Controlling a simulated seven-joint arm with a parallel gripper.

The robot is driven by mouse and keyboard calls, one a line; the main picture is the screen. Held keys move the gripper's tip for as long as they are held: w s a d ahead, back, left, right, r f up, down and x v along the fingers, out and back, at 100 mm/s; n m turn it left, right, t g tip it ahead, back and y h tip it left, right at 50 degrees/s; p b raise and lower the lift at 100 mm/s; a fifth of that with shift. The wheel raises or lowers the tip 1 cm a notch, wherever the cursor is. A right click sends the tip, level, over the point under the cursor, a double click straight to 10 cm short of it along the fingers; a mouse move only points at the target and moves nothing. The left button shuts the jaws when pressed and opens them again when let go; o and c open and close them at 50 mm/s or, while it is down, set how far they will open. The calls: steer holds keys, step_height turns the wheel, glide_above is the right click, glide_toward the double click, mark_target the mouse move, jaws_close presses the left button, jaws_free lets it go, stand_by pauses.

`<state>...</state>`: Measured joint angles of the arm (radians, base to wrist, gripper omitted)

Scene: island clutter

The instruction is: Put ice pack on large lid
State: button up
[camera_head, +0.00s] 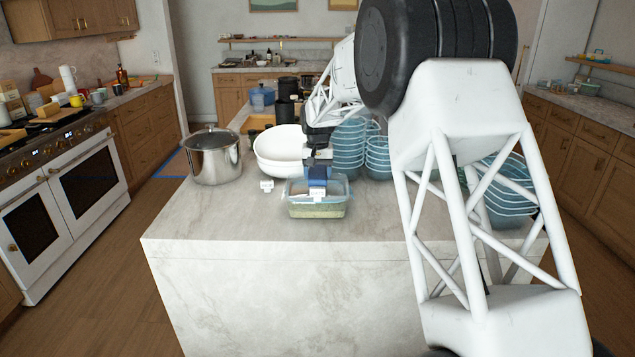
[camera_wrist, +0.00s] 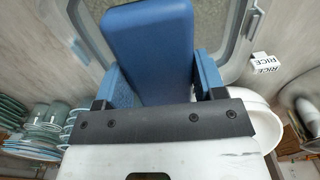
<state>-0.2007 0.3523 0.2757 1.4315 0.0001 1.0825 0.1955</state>
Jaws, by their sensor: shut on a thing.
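The ice pack is a blue block (camera_wrist: 150,45), held between the fingers of my gripper (camera_wrist: 158,80) in the wrist view. In the head view my gripper (camera_head: 318,172) is at the middle of the island, with the blue ice pack (camera_head: 317,178) below it. A pale translucent lid (camera_head: 298,188) tops a rectangular greenish container (camera_head: 318,210) right under the ice pack; it looks like the large lid. The lid's rounded rim also shows in the wrist view (camera_wrist: 232,42). I cannot tell whether the ice pack touches the lid.
A steel pot (camera_head: 215,160) stands left on the island, and white bowls (camera_head: 278,150) stand behind the container. Stacked blue bowls (camera_head: 348,150) are to the right. The island's front left is clear.

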mark_target(318, 172)
steer(key=shift+f, duration=1.55)
steer(key=shift+f, duration=0.15)
steer(key=o, duration=1.1)
step_height(318, 172, up, 12)
steer(key=shift+r, duration=0.1)
steer(key=shift+r, duration=0.1)
